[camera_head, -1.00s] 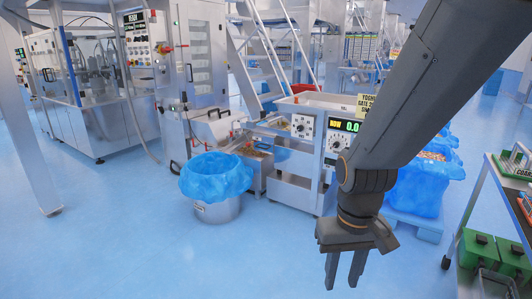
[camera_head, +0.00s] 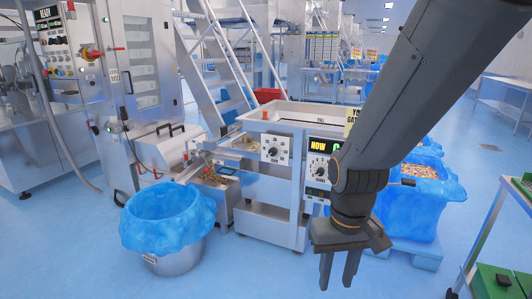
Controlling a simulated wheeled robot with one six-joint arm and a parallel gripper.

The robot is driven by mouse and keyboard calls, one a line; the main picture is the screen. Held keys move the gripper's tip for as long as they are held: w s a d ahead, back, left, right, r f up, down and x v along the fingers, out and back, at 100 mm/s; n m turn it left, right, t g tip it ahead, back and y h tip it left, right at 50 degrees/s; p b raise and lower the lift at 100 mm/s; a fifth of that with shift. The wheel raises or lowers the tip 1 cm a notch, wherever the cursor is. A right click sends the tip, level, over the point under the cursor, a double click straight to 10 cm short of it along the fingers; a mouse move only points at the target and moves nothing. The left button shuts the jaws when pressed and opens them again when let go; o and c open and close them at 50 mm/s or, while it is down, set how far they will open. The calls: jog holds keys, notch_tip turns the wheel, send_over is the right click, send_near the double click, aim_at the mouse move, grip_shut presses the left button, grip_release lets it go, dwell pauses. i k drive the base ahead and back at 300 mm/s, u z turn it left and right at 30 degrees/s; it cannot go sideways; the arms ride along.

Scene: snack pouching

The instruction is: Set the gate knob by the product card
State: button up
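Two black knobs with dial marks face me: a left knob (camera_head: 272,151) on a white plate and a right knob (camera_head: 319,168) under the display. Their labels are too small to read. My gripper (camera_head: 338,283) points down in front of the machine, empty, its two fingers apart, touching nothing.
A steel bin with a blue liner (camera_head: 168,215) stands on the floor left of the machine. A blue-lined crate of snacks (camera_head: 415,190) is on a pallet behind my arm. A cart with green boxes (camera_head: 495,283) is at the right edge. The floor in front is open.

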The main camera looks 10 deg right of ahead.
aim_at(273, 151)
jog(key=z, duration=0.3)
jog(key=i, duration=1.35)
jog(key=z, duration=0.05)
